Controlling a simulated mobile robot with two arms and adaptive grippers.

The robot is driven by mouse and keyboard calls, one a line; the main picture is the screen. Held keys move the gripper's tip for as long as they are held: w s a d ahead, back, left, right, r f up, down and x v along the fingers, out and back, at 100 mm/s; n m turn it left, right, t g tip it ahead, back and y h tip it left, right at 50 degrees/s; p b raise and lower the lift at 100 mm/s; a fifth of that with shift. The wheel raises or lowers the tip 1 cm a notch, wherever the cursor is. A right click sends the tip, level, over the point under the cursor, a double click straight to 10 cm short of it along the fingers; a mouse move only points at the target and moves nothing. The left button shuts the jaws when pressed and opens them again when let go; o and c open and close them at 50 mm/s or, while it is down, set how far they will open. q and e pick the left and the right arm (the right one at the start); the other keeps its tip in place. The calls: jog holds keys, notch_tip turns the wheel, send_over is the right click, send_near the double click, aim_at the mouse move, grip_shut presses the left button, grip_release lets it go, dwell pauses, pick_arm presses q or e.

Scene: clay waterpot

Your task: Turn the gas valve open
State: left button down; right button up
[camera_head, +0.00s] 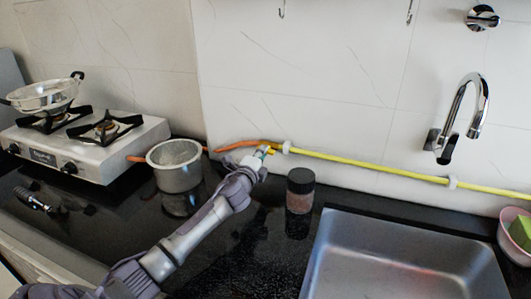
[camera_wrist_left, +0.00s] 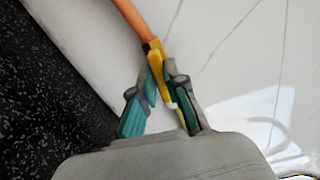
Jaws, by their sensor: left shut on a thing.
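The gas valve (camera_head: 268,149) sits low on the tiled wall, where the orange hose (camera_head: 236,147) meets the yellow gas pipe (camera_head: 365,164). In the left wrist view the valve's yellow body (camera_wrist_left: 155,58) joins the end of the orange hose (camera_wrist_left: 134,16). My left gripper (camera_head: 260,158) reaches the valve from the front. In the wrist view its fingers (camera_wrist_left: 158,90) are shut on a yellow part of the valve, with a small white piece between them. The fingers hide part of the valve, so its handle angle is unclear. My right gripper is not in view.
A metal pot (camera_head: 176,180) stands left of my left arm, and a dark-lidded jar (camera_head: 300,191) stands to its right. A gas stove (camera_head: 85,150) with a pan (camera_head: 45,97) is at the left. The sink (camera_head: 400,255) and tap (camera_head: 465,115) are at the right.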

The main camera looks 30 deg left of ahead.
pick_arm(q)
jog(key=shift+w+d+r+n, duration=0.1)
jog(key=shift+r+n, duration=0.35)
jog(key=shift+n, duration=0.15)
jog(key=c, duration=1.2)
grip_release()
jog(key=shift+d+f, duration=0.2)
jog(key=shift+f, duration=0.1)
jog(key=v, duration=1.2)
jog(key=shift+a+r, duration=0.1)
jog(key=shift+a, duration=0.05)
